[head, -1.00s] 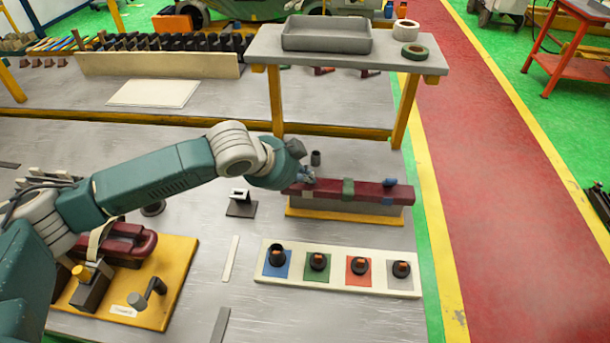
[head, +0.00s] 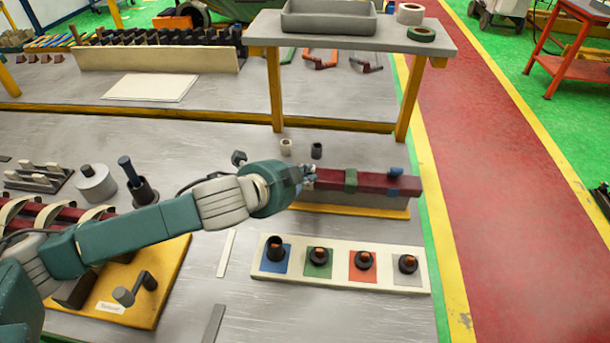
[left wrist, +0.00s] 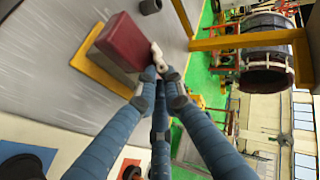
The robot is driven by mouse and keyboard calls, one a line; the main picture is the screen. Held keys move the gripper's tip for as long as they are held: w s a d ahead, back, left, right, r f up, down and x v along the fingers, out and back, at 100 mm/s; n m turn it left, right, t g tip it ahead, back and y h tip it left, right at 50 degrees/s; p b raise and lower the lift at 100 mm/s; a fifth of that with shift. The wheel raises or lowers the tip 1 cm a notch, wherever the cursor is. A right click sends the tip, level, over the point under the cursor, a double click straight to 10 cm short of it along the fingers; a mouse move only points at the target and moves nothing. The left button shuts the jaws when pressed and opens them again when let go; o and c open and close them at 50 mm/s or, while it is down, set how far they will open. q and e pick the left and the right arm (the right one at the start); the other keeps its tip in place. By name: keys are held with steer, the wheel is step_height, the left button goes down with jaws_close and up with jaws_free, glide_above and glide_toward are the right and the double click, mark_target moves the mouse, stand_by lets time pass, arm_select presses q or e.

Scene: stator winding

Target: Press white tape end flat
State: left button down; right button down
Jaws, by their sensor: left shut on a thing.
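A dark red bar (head: 382,185) lies on a grey block with a yellow base (head: 395,212) at the right of the bench. A green band (head: 351,180) wraps its middle and a blue piece (head: 396,172) sits on its right part. My left gripper (head: 309,175) is at the bar's left end. In the left wrist view, my fingers (left wrist: 162,72) are shut on a small white tape end (left wrist: 157,55) beside the end of the red bar (left wrist: 125,40). Whether the tape touches the bar there is hard to tell. My right gripper is not in view.
A cream board (head: 340,278) with several dark round pieces on coloured squares lies in front. A grey shelf (head: 350,42) on yellow legs stands behind, with a tray (head: 328,20) on top. Small cups (head: 317,150) stand behind the bar.

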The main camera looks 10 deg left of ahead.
arm_select(q)
steer(key=c, duration=1.9)
jaws_free()
steer(key=shift+s, duration=0.1)
steer(key=shift+o, duration=0.2)
steer(key=v, duration=0.8)
steer(key=shift+c, duration=0.3)
